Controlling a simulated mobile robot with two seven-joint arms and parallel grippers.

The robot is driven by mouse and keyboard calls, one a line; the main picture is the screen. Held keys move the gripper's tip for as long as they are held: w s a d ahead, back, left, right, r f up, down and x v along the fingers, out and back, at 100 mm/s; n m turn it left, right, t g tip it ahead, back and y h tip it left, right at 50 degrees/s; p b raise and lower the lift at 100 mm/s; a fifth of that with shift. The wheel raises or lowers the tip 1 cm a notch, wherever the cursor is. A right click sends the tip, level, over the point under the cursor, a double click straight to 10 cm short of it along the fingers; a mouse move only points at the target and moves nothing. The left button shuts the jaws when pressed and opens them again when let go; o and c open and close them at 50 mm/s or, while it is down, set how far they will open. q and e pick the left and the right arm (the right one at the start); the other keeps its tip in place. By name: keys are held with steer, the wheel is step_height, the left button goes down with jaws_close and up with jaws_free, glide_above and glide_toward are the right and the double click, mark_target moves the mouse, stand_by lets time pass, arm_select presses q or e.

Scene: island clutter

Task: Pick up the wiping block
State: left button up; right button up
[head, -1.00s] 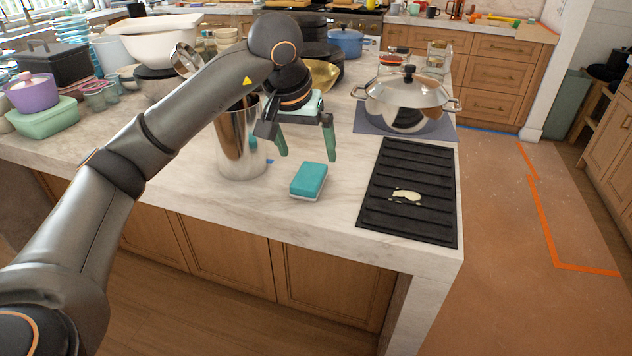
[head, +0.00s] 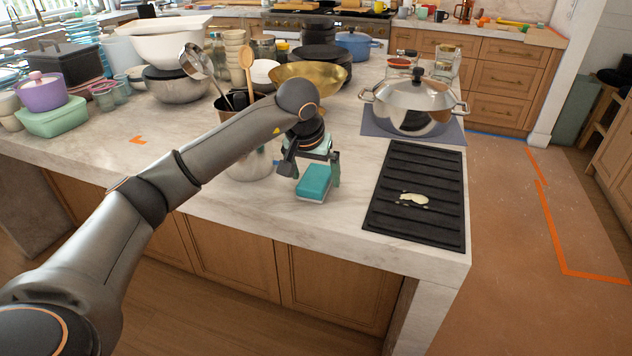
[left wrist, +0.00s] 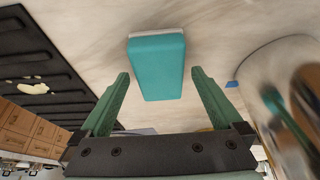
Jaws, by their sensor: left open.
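The wiping block (head: 314,183) is a teal block with a white base. It lies on the marble counter, between the metal utensil pot and the black ribbed mat. My left gripper (head: 312,172) is open, close above and behind the block in the head view. In the left wrist view, the block (left wrist: 157,67) lies ahead of the two green fingers of the left gripper (left wrist: 160,85), lined up with the gap between them. My right gripper is not in view.
The metal utensil pot (head: 250,162) stands close left of the gripper, partly hidden by my arm. The black ribbed mat (head: 416,222) with a pale spill (head: 413,199) lies to the right. A lidded steel pot (head: 412,105) stands behind. The counter in front of the block is clear.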

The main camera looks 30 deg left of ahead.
arm_select(q)
steer(key=shift+w+f, duration=0.1)
steer(key=shift+f, duration=0.15)
steer(key=shift+f, duration=0.25)
stand_by(0.4)
steer(key=c, duration=1.3)
steer(key=shift+r, duration=0.1)
steer(key=shift+c, duration=0.2)
